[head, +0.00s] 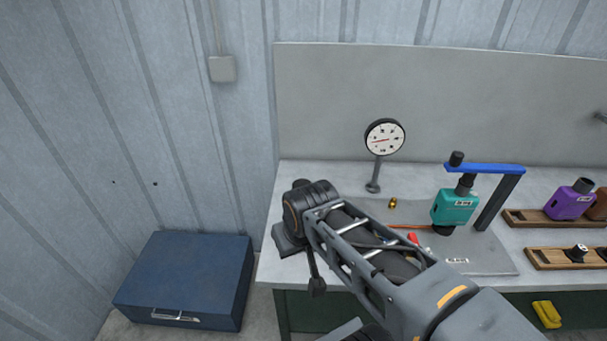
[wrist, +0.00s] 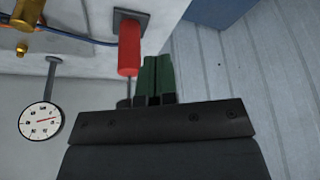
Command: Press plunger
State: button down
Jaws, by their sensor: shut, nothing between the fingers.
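In the wrist view, which looks upside down, a red cylinder (wrist: 129,48), seemingly the plunger, stands on a small dark square plate (wrist: 142,15) on the bench. A thin dark rod shows at its free end. My gripper (wrist: 157,62) has green fingers held together, empty, just right of the red cylinder in the picture. I cannot tell whether they touch it. In the head view my arm covers the bench's left end, so the plunger is hidden there and my fingers cannot be made out.
A round dial gauge (head: 384,137) stands on the grey bench (head: 335,172). A blue box (head: 186,281) is on the floor at left. A brass fitting (wrist: 28,20) is near the plunger.

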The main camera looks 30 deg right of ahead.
jog(key=w+d+r+m+g, duration=0.2)
jog(key=w+d+r+m, duration=0.1)
jog(key=w+r, duration=0.5)
jog(key=w+d+r+m+g, duration=0.2)
jog(key=w+d+r+m, duration=0.1)
jog(key=w+d+r, duration=0.3)
notch_tip(320, 180, up, 3)
jog(key=shift+w+d+f, duration=0.1)
jog(key=shift+w+d, duration=0.05)
jog(key=shift+w, duration=0.85)
jog(key=shift+f, duration=0.1)
notch_tip(320, 180, down, 14)
jog(key=shift+r+b, duration=0.15)
jog(key=shift+b, duration=0.55)
